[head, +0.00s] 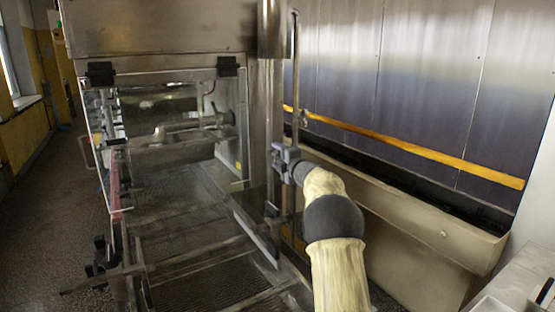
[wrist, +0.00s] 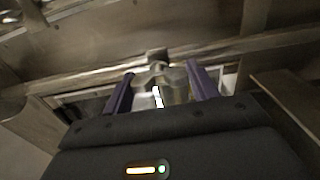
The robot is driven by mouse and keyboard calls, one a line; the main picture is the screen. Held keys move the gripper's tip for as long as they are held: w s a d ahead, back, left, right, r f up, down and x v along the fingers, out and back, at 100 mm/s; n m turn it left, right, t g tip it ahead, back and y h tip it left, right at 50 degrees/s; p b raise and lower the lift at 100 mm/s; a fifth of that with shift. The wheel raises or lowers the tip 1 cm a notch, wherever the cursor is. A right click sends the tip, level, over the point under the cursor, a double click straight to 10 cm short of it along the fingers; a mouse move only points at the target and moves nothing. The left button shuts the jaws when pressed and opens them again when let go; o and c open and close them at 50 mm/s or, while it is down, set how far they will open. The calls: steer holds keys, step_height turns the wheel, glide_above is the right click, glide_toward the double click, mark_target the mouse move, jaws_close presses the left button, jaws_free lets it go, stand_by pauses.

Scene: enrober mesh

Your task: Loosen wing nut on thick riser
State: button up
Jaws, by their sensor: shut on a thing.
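My gripper (head: 284,160) is at the end of my cream-sleeved arm, against the upright metal posts at the machine's right side. In the wrist view its two purple fingers (wrist: 160,88) stand on either side of a shiny metal piece (wrist: 172,82), which looks like the wing nut. The gripper is shut on it. A round metal riser (head: 295,70) runs vertically just above the gripper in the head view. The wing nut itself is hidden behind the gripper there. I cannot tell how loose the nut is.
The enrober's mesh belt (head: 190,255) lies left of my arm, under a steel hood (head: 160,28). A long trough (head: 420,215) stands to the right, below an orange rail (head: 420,151) on the wall. Open floor (head: 50,210) shows at far left.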

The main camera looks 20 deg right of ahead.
steer(key=shift+f, duration=0.15)
steer(key=o, duration=1)
steer(key=shift+a, duration=0.1)
steer(key=shift+s, duration=0.15)
steer(key=s+d+b, duration=0.2)
steer(key=s+d, duration=0.1)
steer(key=s, duration=1.3)
steer(key=shift+s+d+b, duration=0.2)
steer(key=shift+s+b, duration=0.1)
steer(key=shift+s, duration=0.1)
